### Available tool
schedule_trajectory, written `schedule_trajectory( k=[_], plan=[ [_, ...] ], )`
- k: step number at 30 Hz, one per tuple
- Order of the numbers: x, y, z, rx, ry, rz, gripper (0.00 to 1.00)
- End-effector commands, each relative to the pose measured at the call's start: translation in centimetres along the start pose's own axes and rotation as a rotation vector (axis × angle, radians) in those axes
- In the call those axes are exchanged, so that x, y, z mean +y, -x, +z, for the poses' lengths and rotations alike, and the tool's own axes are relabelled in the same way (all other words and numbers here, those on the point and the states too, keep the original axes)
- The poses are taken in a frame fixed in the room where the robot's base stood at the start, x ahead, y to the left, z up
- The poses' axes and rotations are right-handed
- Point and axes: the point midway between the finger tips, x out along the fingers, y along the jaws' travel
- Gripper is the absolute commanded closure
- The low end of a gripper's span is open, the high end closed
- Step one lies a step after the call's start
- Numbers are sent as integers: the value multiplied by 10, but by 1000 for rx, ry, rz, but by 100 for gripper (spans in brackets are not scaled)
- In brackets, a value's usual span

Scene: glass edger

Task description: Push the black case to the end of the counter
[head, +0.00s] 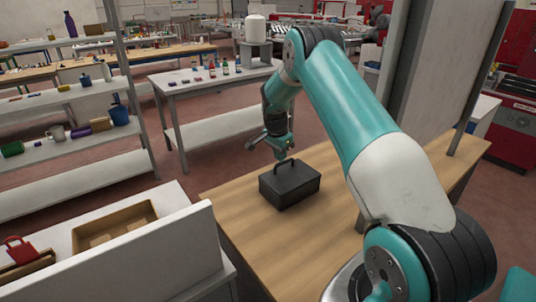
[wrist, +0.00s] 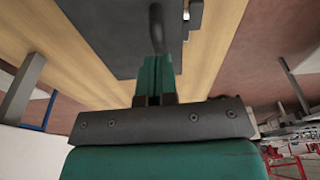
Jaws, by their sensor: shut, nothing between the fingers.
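The black case (head: 289,185) stands upright on the wooden counter (head: 272,240), with its handle on top, close to the counter's far left edge in the head view. In the wrist view the case (wrist: 105,38) fills the top middle, its dark handle near my fingers. My gripper (head: 279,153) is shut and empty, just beyond and above the case in the head view. The wrist view shows its green fingers (wrist: 155,75) closed together, pointing at the case. I cannot tell whether the fingers touch the case or its handle.
A white partition (head: 130,262) and a cardboard-coloured tray (head: 75,235) stand left of the counter. A tall grey panel (head: 440,70) rises at its right. A table (head: 165,80) with small bottles is beyond, across open floor. The counter in front of the case is bare.

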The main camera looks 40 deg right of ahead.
Motion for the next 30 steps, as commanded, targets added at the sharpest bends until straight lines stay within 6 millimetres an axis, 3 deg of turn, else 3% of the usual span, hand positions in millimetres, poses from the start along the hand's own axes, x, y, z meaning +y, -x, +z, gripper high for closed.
schedule_trajectory(
  k=[2, 8, 22, 26, 30],
  plan=[
    [1, 0, -15, -1, -2, 2, 100],
    [0, -17, -9, 0, 1, -1, 100],
    [2, -22, -6, -3, 2, 6, 100],
    [2, -22, 12, -6, 8, 8, 100],
    [1, -17, 53, -7, 17, 8, 100]
  ],
)
